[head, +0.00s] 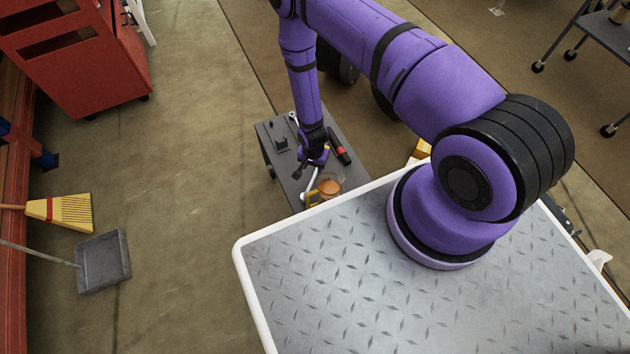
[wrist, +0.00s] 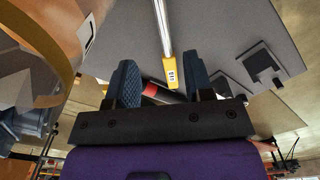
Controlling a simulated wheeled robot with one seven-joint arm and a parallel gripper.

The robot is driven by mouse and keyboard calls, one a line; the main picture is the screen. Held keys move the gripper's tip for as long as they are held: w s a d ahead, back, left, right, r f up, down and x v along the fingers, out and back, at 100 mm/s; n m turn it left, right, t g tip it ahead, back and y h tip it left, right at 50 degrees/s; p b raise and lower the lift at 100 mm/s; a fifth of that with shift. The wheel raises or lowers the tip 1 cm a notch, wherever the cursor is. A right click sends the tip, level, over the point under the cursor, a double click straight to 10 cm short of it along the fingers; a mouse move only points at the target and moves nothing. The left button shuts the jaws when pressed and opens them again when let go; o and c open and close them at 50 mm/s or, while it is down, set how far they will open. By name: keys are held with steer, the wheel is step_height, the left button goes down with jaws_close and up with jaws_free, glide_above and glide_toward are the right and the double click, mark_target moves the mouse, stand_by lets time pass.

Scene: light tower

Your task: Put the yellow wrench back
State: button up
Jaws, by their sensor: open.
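The yellow wrench (wrist: 170,69) shows in the wrist view as a silver shaft with a yellow end, lying on the grey table top. Its yellow end appears between the two fingers of my gripper (wrist: 161,76), with visible space on both sides. My gripper (head: 311,167) is open above the small table in the head view, and partly hides what lies under it. A silver shaft (head: 310,184) shows just below the gripper there. I cannot tell the height gap between fingers and wrench.
A black and red cylinder (head: 339,148) lies right of my gripper on the grey table (head: 290,170). A black holder-like piece (head: 280,143) stands at the left. An orange-brown container (head: 330,187) is close by at the near end. A broom (head: 65,211) and dustpan (head: 103,262) lie on the floor.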

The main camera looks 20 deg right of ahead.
mark_target(312, 180)
steer(key=f, duration=0.6)
steer(key=shift+s, duration=0.3)
steer(key=shift+w+a+f, duration=0.15)
steer(key=shift+f, duration=1.25)
steer(key=shift+w+a+f, duration=0.1)
steer(key=shift+f, duration=1.25)
jaws_close()
